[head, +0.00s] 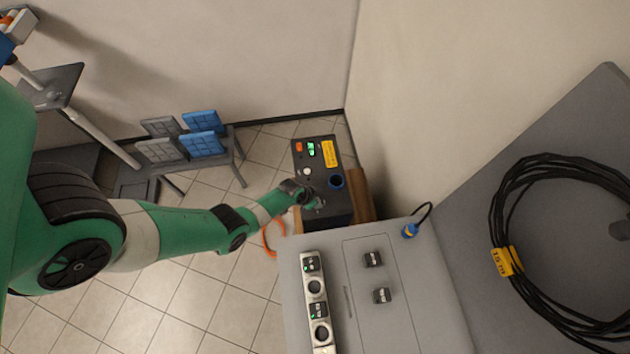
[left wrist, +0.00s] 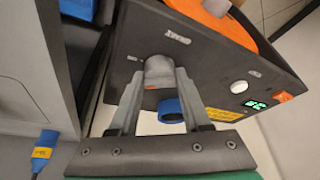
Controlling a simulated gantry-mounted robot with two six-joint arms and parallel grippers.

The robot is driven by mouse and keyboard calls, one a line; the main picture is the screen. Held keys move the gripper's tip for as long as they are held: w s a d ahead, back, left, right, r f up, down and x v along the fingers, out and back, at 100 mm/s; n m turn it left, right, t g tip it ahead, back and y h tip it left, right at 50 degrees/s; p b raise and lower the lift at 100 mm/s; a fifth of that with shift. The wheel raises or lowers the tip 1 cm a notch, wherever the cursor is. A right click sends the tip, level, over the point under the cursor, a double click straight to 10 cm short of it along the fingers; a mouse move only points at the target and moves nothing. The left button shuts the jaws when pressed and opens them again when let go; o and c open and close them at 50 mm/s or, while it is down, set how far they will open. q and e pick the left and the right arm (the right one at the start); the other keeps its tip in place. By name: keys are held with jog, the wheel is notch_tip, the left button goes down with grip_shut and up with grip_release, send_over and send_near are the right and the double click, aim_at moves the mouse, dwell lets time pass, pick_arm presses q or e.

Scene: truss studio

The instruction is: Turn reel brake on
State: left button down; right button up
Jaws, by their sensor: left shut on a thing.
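A dark control box (head: 318,160) stands on a wooden stand beside the grey cabinet; its panel fills much of the left wrist view (left wrist: 130,45). My left gripper (head: 312,200) reaches the near part of this panel from the left. In the left wrist view its two fingers (left wrist: 158,90) are shut on a grey round knob (left wrist: 158,70) with a small orange mark. The panel also carries a blue ring (left wrist: 171,110), a white button (left wrist: 238,87), a green display (left wrist: 255,105) and an orange switch (left wrist: 284,97). The small panel lettering is unreadable. My right gripper is not in view.
A grey cabinet (head: 415,300) with a switch strip (head: 316,325) stands close in front of the box. A blue plug (head: 409,231) sits at its edge. A black cable coil (head: 500,210) hangs at the right. A bench with grey and blue panels (head: 202,144) is at the left.

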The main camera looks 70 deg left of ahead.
pick_arm(q)
jog(key=m+h+b, duration=0.1)
jog(key=m, duration=0.2)
jog(key=shift+a+f, duration=0.15)
jog(key=shift+m+h+b, duration=0.6)
jog(key=shift+m+b, duration=0.05)
jog(key=shift+m, duration=0.75)
jog(key=shift+c, duration=1.8)
grip_release()
jog(key=shift+r, duration=0.2)
jog(key=p+v, duration=1.1)
jog(key=p, duration=0.1)
jog(key=shift+r, duration=0.2)
